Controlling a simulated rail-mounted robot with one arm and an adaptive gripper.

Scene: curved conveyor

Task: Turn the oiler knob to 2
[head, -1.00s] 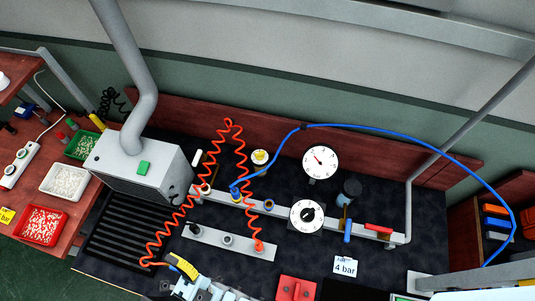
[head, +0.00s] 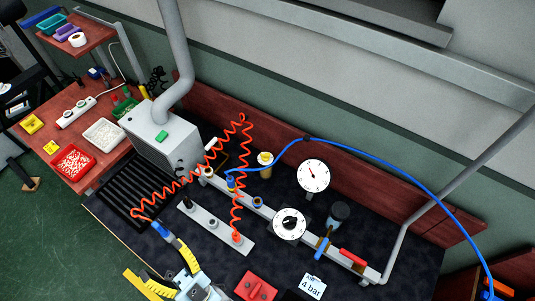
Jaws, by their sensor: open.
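A white round dial with a black knob (head: 290,223) sits on the grey rail in the middle of the bench. Its marks are too small to read, and I cannot tell if this is the oiler knob. A small container with a yellow top (head: 265,159) stands behind the rail. A dark cup-like unit (head: 338,214) stands right of the dial. My gripper (head: 153,254), with yellow-marked fingers, is at the lower left, open and apart from the dial. It appears to hold nothing.
A red coiled hose (head: 190,190) hangs left of the dial. A blue hose (head: 390,158) arches over the right. A white gauge (head: 313,175) stands behind the dial. A red block (head: 256,285) and a "4 bar" card (head: 312,286) lie in front.

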